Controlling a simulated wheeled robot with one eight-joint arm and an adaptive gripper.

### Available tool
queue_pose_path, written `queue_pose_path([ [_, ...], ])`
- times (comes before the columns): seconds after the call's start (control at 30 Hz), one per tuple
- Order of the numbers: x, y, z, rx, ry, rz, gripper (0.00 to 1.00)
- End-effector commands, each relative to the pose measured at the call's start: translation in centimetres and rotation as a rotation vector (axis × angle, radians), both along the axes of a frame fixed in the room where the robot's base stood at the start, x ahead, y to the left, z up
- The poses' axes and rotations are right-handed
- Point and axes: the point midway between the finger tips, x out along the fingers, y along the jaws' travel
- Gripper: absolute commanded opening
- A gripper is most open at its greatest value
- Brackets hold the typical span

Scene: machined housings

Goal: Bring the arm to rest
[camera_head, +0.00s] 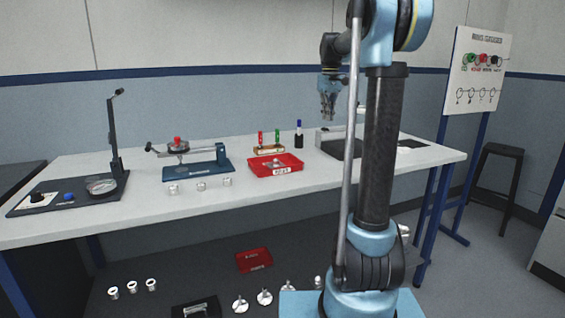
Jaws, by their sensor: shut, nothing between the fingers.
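My gripper (328,112) hangs from my raised, folded arm and points down. Its fingers are shut and empty, in the air above the right part of the white workbench (110,212). The black column and the blue joints of my arm stand in front of the bench and hide part of its right side. Nothing touches the gripper.
On the bench stand a camera stand (113,135), a blue fixture (198,170), small metal housings (200,187), a red tray (275,165), a wooden rack (268,149) and a dark bottle (298,138). A stool (497,175) and a sign board (476,75) are at right.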

Motion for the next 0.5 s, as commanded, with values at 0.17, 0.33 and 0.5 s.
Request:
queue_pose_path([
  [0.17,-2.0,-1.2,-0.3,0.000,-0.010,-0.031,0.00],
  [0.33,-4.2,-1.3,-0.8,0.000,-0.020,-0.050,0.00],
  [0.5,-7.5,-1.2,-1.7,0.000,-0.034,-0.075,0.00],
])
